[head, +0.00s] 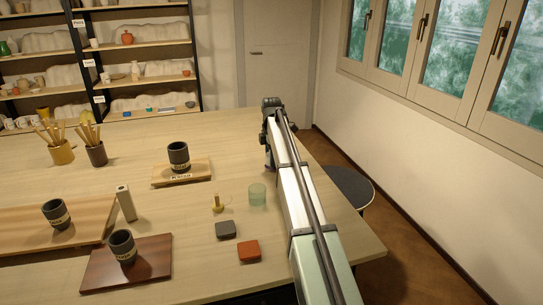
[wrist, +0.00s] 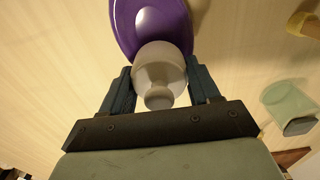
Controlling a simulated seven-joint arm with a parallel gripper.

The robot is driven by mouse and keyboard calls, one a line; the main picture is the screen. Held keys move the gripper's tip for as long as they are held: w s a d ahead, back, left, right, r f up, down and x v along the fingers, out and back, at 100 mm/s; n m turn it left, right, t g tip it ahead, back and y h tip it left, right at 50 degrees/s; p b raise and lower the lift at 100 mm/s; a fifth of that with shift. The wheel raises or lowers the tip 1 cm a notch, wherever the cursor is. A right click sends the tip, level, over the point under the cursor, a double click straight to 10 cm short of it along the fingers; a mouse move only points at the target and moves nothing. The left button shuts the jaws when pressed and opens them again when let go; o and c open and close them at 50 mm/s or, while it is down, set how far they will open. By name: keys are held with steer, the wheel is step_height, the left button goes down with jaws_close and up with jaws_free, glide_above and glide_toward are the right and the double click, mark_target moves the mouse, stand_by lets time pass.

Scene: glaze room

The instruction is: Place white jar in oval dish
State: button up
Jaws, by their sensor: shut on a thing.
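In the wrist view my gripper (wrist: 162,88) is shut on the white jar (wrist: 160,72), which sits between the two dark fingers. The purple oval dish (wrist: 150,20) shows just past the jar, and the jar overlaps the dish's near edge in this view. I cannot tell whether the jar touches the dish. In the head view my gripper (head: 267,150) is at the far right part of the table, seen from behind my arm.
A greenish glass (head: 257,195) stands left of my arm, near a brass holder (head: 217,204). A grey block (head: 226,230) and a red block (head: 249,250) lie nearer. Dark cups stand on boards at left, one on a small board (head: 196,174). A round stool (head: 349,187) is right of the table.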

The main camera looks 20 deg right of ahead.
steer(key=o, duration=1.3)
steer(key=shift+f, duration=0.1)
steer(key=shift+c, duration=0.2)
step_height(320, 180, up, 13)
